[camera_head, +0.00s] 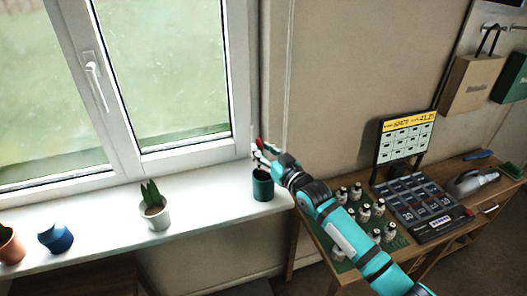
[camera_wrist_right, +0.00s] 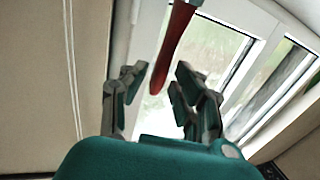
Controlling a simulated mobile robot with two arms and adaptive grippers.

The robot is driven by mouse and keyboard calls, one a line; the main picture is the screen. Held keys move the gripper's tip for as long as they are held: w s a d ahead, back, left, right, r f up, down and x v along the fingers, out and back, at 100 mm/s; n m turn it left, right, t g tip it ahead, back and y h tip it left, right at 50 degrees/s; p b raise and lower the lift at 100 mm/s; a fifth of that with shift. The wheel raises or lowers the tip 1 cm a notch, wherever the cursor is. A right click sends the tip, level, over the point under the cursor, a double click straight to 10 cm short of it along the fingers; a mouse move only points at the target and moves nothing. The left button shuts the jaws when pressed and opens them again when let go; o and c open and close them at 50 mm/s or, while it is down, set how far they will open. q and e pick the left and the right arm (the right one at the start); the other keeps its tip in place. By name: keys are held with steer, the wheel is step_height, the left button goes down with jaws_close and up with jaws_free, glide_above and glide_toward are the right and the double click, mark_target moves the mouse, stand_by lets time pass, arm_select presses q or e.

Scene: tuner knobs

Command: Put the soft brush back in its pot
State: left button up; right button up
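A dark green pot (camera_head: 263,187) stands upright at the right end of the white windowsill. My right gripper (camera_head: 262,156) is just above this pot. A slim red handle (camera_head: 259,143), which looks like the brush's, shows at its fingertips. In the right wrist view the red handle (camera_wrist_right: 172,45) lies between the spread fingers (camera_wrist_right: 158,88), with a gap visible on each side. The gripper looks open. The brush's bristle end is not visible, and I cannot tell whether the brush stands in the pot. My left gripper is out of view.
The wooden table (camera_head: 455,172) at right holds several small white-and-dark pieces, a dark keypad device (camera_head: 420,204) and a silver tool (camera_head: 470,182).

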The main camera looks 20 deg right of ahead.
step_height(320, 180, up, 10)
stand_by(0.7)
